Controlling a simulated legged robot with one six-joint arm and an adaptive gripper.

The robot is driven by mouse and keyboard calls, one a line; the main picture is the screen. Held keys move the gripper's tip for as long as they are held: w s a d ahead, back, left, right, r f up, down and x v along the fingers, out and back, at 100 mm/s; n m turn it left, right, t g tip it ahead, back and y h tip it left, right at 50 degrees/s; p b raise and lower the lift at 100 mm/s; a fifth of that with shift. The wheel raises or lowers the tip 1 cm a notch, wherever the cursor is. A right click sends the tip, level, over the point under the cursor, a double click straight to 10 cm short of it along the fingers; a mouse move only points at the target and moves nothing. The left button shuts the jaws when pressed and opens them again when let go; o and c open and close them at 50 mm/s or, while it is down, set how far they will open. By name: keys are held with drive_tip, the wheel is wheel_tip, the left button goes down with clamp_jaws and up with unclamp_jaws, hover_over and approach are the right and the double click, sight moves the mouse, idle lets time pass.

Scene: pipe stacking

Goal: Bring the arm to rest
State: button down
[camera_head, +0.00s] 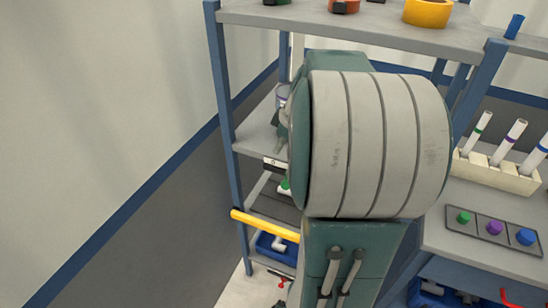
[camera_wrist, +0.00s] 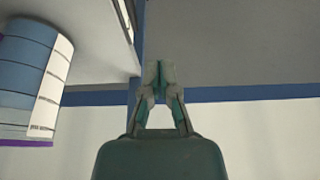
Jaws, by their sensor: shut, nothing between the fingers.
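My gripper (camera_wrist: 159,72) shows in the wrist view with its two fingertips together and nothing between them. It points away from the camera, towards the grey part of the wall, and touches nothing that I can see.
A blue-framed shelf (camera_head: 222,80) stands close around my arm, with a yellow tape roll (camera_head: 428,12) on top. On the right are a rack (camera_head: 500,173) of white tubes and a tray (camera_head: 494,228) with coloured pegs. A blue-and-white rounded object (camera_wrist: 32,75) shows left in the wrist view.

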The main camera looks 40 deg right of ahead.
drive_tip(key=shift+s+r, duration=0.15)
drive_tip(key=shift+r, duration=0.25)
drive_tip(key=s+a+r+m+h, duration=0.15)
drive_tip(key=a+r, duration=0.25)
drive_tip(key=a, duration=1.1)
drive_tip(key=s+a+m+t, duration=0.2)
drive_tip(key=s+a+m, duration=0.1)
drive_tip(key=s+a, duration=0.6)
drive_tip(key=shift+a, duration=1)
drive_tip(key=shift+d, duration=0.1)
